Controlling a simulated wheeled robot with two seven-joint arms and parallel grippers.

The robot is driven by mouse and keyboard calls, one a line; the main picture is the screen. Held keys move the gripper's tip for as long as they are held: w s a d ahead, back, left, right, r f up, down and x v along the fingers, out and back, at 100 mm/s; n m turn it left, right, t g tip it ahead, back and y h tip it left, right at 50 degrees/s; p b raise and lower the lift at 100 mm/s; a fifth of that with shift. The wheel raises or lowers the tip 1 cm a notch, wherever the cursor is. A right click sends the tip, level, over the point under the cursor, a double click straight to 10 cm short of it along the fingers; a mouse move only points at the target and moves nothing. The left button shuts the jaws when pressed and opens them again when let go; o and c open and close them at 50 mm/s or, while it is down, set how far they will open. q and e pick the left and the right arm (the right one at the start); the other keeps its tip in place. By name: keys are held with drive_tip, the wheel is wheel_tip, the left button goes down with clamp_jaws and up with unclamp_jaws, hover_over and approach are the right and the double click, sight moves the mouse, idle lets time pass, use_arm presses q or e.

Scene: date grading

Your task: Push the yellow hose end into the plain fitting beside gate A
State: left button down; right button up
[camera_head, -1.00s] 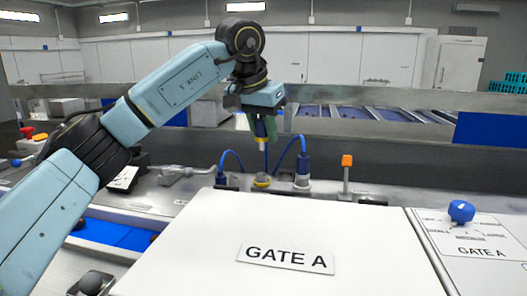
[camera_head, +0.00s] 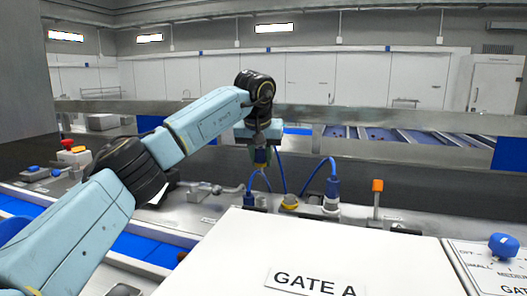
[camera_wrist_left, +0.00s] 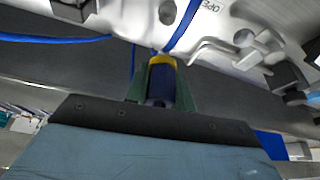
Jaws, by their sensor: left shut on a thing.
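My left gripper (camera_head: 261,157) is shut on the hose end, which has a blue body and a yellow collar. In the left wrist view the hose end (camera_wrist_left: 160,85) sits between the green fingers, its yellow collar outward. In the head view it hangs above the steel deck, apart from the fittings, up and left of a yellow-ringed fitting (camera_head: 290,202). A blue connector with a hose (camera_head: 332,188) stands right of that fitting, and another blue connector (camera_head: 249,199) stands left. I cannot tell which is the plain fitting. The Gate A label (camera_head: 314,282) is on a white cover (camera_head: 340,245). My right gripper is not in view.
An orange-topped post (camera_head: 377,192) stands right of the connectors. A blue knob (camera_head: 502,245) is on the panel at right. A metal handle (camera_head: 205,189) lies left of the fittings. Thin blue hoses loop around the fittings below my gripper.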

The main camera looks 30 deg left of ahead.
use_arm(q)
drive_tip(key=shift+f, duration=1.95)
drive_tip(key=shift+p, duration=0.65)
drive_tip(key=shift+f, duration=0.5)
drive_tip(key=shift+f, duration=0.65)
drive_tip(key=shift+f+p, duration=0.2)
drive_tip(key=shift+p, duration=0.45)
drive_tip(key=shift+f, duration=1.25)
idle(1.2)
